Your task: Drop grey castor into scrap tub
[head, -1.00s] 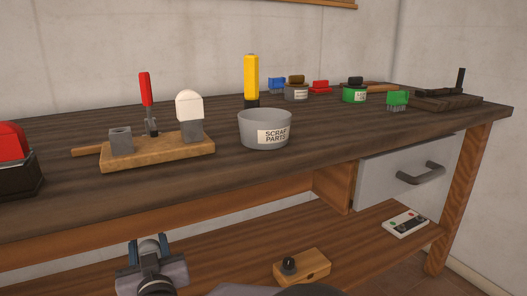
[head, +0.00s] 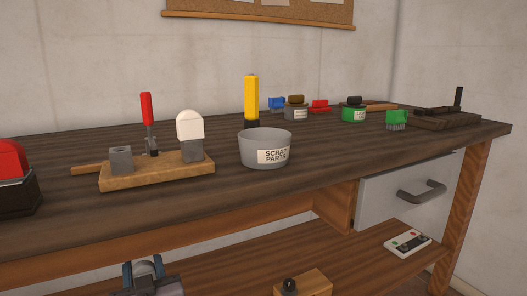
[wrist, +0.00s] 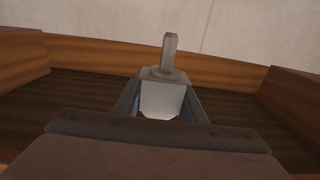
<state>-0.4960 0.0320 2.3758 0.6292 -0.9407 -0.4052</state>
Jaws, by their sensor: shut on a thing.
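The scrap tub (head: 250,153), a grey round bowl labelled "SCRAP PARTS", stands upright on the dark bench top in the head view. My gripper (head: 143,270) shows only in part at the bottom edge of that view, below the bench top and left of the tub. In the wrist view my gripper (wrist: 160,108) is shut on the grey castor (wrist: 162,92), a pale grey body with a stem pointing up. The castor's lower part is hidden by my gripper. The inside of the tub is hidden by its near wall.
A wooden block (head: 170,172) with a red-handled tool (head: 147,108) is left of the tub. A yellow-handled thing (head: 251,98) stands behind it. A green tin (head: 354,114) is farther right. The bench front edge overhangs a lower shelf (head: 350,262). Wooden walls (wrist: 90,52) surround my gripper in the wrist view.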

